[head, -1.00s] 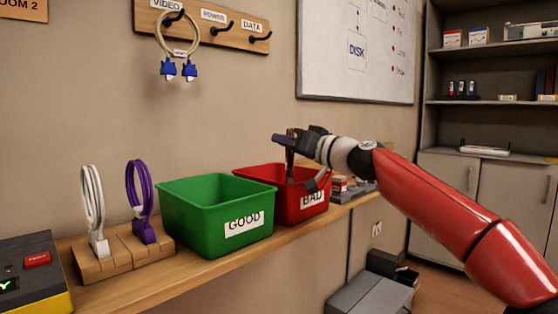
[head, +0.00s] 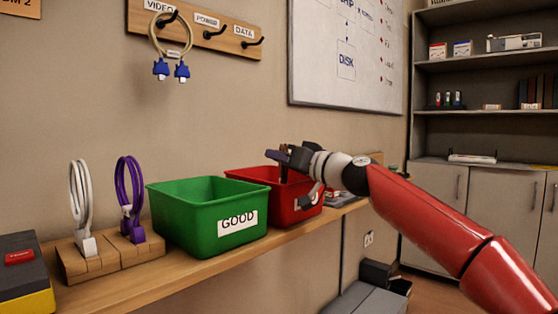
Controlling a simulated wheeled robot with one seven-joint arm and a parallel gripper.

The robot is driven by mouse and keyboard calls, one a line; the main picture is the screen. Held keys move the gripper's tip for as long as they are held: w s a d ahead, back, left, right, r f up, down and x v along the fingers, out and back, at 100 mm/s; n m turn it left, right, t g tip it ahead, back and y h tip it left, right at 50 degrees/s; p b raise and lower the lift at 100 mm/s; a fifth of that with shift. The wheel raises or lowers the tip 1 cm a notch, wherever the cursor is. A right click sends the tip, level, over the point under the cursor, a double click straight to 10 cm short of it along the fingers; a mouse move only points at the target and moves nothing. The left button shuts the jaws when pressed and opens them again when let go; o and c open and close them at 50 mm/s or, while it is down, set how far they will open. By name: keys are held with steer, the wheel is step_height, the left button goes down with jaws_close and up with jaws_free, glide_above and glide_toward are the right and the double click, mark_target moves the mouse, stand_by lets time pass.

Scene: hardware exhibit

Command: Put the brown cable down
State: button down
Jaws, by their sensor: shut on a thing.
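My gripper (head: 283,160) is over the red bin (head: 254,175), which stands on the wooden shelf with a label mostly covered by my gripper. It is shut on a dark brown piece, the brown cable (head: 283,174), which hangs down at the bin's opening. Only a small part of the cable shows; the bin wall and my gripper hide the rest. I cannot tell if the cable touches the bin.
A green GOOD bin (head: 205,228) stands left of the red bin. A white cable (head: 80,205) and a purple cable (head: 130,200) stand in wooden blocks (head: 100,258). A beige cable with blue plugs (head: 170,50) hangs from the wall rack (head: 210,25).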

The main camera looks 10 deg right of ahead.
steer(key=c, duration=1.4)
jaws_free()
steer(key=shift+w+f, duration=0.1)
steer(key=shift+f, duration=0.55)
steer(key=shift+d+r+p, duration=0.1)
steer(key=shift+r+p, duration=0.6)
steer(key=shift+p, duration=0.3)
steer(key=b+v, duration=0.2)
steer(key=v, duration=0.3)
steer(key=b+v, duration=0.2)
steer(key=v, duration=0.4)
steer(key=shift+s+d+r, duration=0.15)
steer(key=shift+s+r, duration=0.05)
steer(key=shift+s, duration=0.1)
